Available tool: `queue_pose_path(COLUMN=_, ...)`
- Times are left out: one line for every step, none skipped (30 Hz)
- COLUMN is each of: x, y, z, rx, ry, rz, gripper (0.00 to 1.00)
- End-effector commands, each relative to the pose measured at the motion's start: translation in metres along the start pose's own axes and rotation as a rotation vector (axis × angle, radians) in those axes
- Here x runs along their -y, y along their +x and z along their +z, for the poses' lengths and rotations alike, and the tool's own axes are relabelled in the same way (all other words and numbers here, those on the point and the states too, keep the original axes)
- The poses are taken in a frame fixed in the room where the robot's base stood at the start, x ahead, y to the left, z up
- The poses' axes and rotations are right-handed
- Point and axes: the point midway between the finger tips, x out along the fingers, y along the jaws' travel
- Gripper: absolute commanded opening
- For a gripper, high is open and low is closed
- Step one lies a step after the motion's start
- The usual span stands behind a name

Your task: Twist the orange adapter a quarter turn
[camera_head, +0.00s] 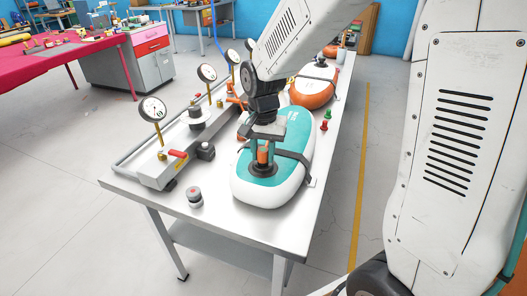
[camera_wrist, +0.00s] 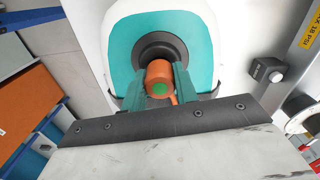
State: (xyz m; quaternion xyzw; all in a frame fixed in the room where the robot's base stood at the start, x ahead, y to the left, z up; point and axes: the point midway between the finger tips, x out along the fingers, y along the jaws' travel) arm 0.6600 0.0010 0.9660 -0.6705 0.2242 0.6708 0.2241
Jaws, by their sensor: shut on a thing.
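The orange adapter (camera_head: 263,153) stands upright on the near teal-and-white inflatable board (camera_head: 296,142). In the wrist view the adapter (camera_wrist: 159,73) shows from above as an orange ring with a green centre, over a dark round valve seat (camera_wrist: 160,48) in the teal board (camera_wrist: 122,48). My gripper (camera_wrist: 161,80) has one finger on each side of the adapter and is shut on it. In the head view my gripper (camera_head: 265,142) is above the board, pointing down. Whether the adapter has turned cannot be told.
Gauges on stands, the nearest a white dial (camera_head: 152,109), line the left of the metal table (camera_head: 240,222). A red-handled valve (camera_head: 178,154) and a small knob (camera_head: 195,196) are near the front. An orange board (camera_head: 314,91) lies farther back, with red and green pieces (camera_head: 325,121) at the right edge.

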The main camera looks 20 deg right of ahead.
Motion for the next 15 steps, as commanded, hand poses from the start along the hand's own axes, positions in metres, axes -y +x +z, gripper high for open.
queue_pose_path(x=0.0001, y=-0.0002, z=-0.0001, rx=0.0, ry=-0.066, rz=0.0, gripper=0.09)
queue_pose_path(x=0.0001, y=-0.0002, z=-0.0001, rx=0.0, ry=-0.108, rz=0.0, gripper=0.09)
queue_pose_path(x=0.0001, y=-0.0002, z=-0.0001, rx=0.0, ry=-0.162, rz=0.0, gripper=0.09)
queue_pose_path(x=0.0001, y=-0.0002, z=-0.0001, rx=0.0, ry=-0.197, rz=0.0, gripper=0.09)
queue_pose_path(x=0.0001, y=-0.0002, z=-0.0001, rx=0.0, ry=-0.227, rz=0.0, gripper=0.09)
queue_pose_path(x=0.0001, y=-0.0002, z=-0.0001, rx=0.0, ry=-0.259, rz=0.0, gripper=0.09)
queue_pose_path(x=0.0001, y=-0.0002, z=-0.0001, rx=0.0, ry=-0.277, rz=0.0, gripper=0.09)
queue_pose_path(x=0.0001, y=-0.0002, z=-0.0001, rx=0.0, ry=-0.289, rz=0.0, gripper=0.09)
queue_pose_path(x=0.0001, y=-0.0002, z=-0.0001, rx=0.0, ry=-0.298, rz=0.0, gripper=0.09)
queue_pose_path(x=0.0001, y=-0.0002, z=-0.0001, rx=0.0, ry=-0.3, rz=0.0, gripper=0.09)
queue_pose_path(x=0.0001, y=-0.0002, z=-0.0001, rx=0.0, ry=-0.3, rz=0.0, gripper=0.09)
queue_pose_path(x=0.0001, y=-0.0002, z=-0.0001, rx=0.0, ry=-0.299, rz=0.0, gripper=0.09)
queue_pose_path(x=0.0001, y=-0.0002, z=-0.0001, rx=0.0, ry=-0.299, rz=0.0, gripper=0.09)
queue_pose_path(x=0.0001, y=-0.0002, z=-0.0001, rx=0.0, ry=-0.299, rz=0.0, gripper=0.09)
queue_pose_path(x=0.0001, y=-0.0002, z=-0.0001, rx=-0.001, ry=-0.299, rz=0.0, gripper=0.09)
